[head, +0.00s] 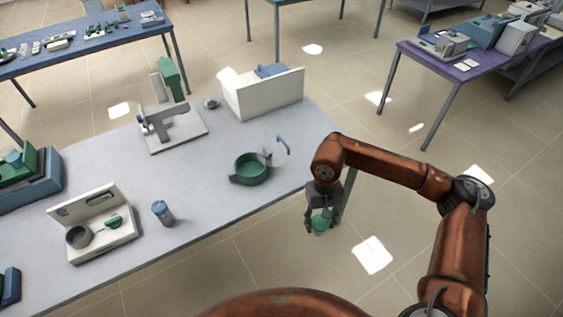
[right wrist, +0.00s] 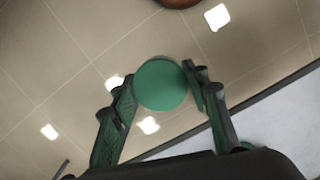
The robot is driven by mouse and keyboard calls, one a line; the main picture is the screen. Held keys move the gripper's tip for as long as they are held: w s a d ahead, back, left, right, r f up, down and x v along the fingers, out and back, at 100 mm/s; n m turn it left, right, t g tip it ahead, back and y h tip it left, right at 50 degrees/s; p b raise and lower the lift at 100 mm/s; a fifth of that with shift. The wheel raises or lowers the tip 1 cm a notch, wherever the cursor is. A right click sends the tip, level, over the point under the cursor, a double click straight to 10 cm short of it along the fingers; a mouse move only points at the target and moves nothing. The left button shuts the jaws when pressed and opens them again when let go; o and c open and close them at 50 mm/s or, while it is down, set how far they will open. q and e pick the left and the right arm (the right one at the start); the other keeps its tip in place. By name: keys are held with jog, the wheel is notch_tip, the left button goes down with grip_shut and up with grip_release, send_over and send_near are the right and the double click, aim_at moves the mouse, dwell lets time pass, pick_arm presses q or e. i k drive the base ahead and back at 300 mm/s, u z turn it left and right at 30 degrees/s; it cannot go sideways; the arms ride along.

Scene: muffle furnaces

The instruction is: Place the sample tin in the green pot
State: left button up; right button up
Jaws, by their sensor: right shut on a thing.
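The green pot (head: 252,168) stands on the grey table near its right end, with its open top facing up. My right gripper (head: 320,212) is off the table's right edge, to the right of the pot and lower in the picture. It is shut on a small round green tin (head: 321,222), which looks like the sample tin. In the right wrist view the tin's flat green face (right wrist: 161,85) shows between the two fingers (right wrist: 160,92), with floor behind it. The tin is apart from the pot. My left gripper is not in view.
A pale piece with a blue handle (head: 282,147) is beside the pot's upper right. A white box-like unit (head: 265,95) stands behind it. A blue-grey cylinder (head: 163,213) and a white device (head: 98,228) are at the left. Clear grey tabletop (head: 205,205) lies left of the pot.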

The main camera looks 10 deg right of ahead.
aim_at(252, 171)
jog(key=z, duration=0.05)
jog(key=i, duration=1.35)
jog(key=u, duration=0.75)
